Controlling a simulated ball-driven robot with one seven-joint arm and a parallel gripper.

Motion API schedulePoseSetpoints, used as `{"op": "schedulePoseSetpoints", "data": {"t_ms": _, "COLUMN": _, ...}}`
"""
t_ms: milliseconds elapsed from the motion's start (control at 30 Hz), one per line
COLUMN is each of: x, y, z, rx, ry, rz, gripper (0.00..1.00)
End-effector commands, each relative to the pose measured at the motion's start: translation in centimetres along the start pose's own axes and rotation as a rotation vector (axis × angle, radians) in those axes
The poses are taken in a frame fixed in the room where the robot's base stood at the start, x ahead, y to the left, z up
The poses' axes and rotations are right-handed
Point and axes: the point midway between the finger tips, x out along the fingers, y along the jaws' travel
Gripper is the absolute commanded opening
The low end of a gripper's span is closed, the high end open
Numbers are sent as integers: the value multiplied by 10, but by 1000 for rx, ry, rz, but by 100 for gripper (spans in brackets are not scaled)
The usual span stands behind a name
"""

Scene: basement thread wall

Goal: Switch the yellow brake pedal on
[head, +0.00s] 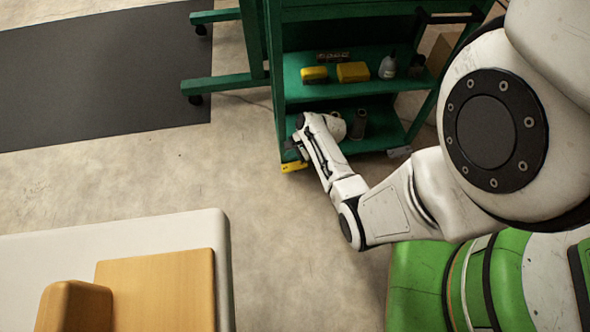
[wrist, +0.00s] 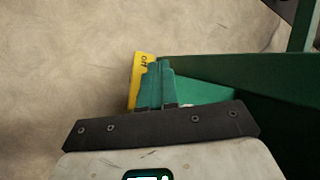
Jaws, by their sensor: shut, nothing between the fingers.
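The yellow brake pedal (head: 292,167) sits low at the front left foot of the green cart (head: 277,105). In the wrist view the pedal (wrist: 137,78) is a narrow yellow strip with dark lettering that looks like "OFF". My gripper (wrist: 156,85) is shut and empty, its fingertips right beside the pedal on its right side. I cannot tell whether they touch it. In the head view my gripper (head: 299,153) is just above the pedal, and its fingers are mostly hidden by my wrist.
The cart's shelves hold yellow boxes (head: 352,72), a white bottle (head: 387,67) and dark cylinders (head: 358,124). A grey pedal-like part (head: 399,152) is at the cart's front right foot. A white table (head: 120,238) with wooden pieces stands at lower left. The floor between is clear.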

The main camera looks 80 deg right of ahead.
Motion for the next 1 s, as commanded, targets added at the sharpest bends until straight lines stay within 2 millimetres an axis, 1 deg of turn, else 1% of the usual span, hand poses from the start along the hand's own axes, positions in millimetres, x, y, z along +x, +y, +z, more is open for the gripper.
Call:
{"op": "schedulePoseSetpoints", "data": {"t_ms": 33, "x": 10, "y": 6, "z": -6, "rx": 2, "ry": 1, "rz": -1, "gripper": 0}}
{"op": "schedulePoseSetpoints", "data": {"t_ms": 400, "x": 35, "y": 25, "z": -25, "rx": 1, "ry": 1, "rz": -1, "gripper": 0}}
{"op": "schedulePoseSetpoints", "data": {"t_ms": 533, "x": 38, "y": 27, "z": -28, "rx": -1, "ry": 0, "rz": -1, "gripper": 0}}
{"op": "schedulePoseSetpoints", "data": {"t_ms": 1000, "x": 38, "y": 27, "z": -28, "rx": 0, "ry": 0, "rz": -1, "gripper": 0}}
